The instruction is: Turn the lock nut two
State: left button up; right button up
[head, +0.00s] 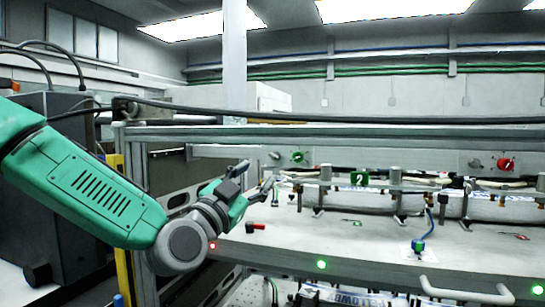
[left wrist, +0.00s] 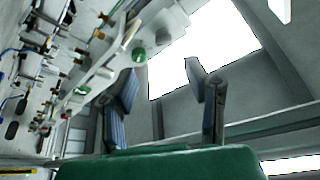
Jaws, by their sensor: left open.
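My left gripper (head: 258,176) is open and empty in the head view, above the left part of the grey bench. Its spread fingers also show in the left wrist view (left wrist: 161,70), with nothing between them. A green sign (head: 359,178) with a white mark, perhaps a 2, stands on the bench fixture, to the right of the gripper and apart from it. Grey cylindrical posts (head: 396,174) stand on the fixture near the sign. I cannot tell which part is the lock nut two. My right gripper is not in view.
A green knob (head: 298,157) and a red knob (head: 505,164) sit on the rear panel. A red-and-black piece (head: 256,227) and a blue-green fitting (head: 418,246) are on the bench (head: 370,262). A white handle (head: 465,291) is at the front. The front bench top is mostly clear.

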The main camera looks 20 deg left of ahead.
aim_at(273, 158)
pick_arm(q)
jog(key=x, duration=0.2)
jog(key=p+x, duration=0.1)
jog(key=x, duration=0.2)
jog(key=a+x, duration=0.1)
jog(key=x, duration=0.1)
jog(key=shift+w+r+p, duration=0.1)
jog(key=shift+w+p, duration=0.25)
jog(key=shift+w+a, duration=0.15)
jog(key=shift+w, duration=0.3)
jog(key=shift+d+r, duration=0.15)
jog(key=shift+d, duration=0.5)
grip_shut()
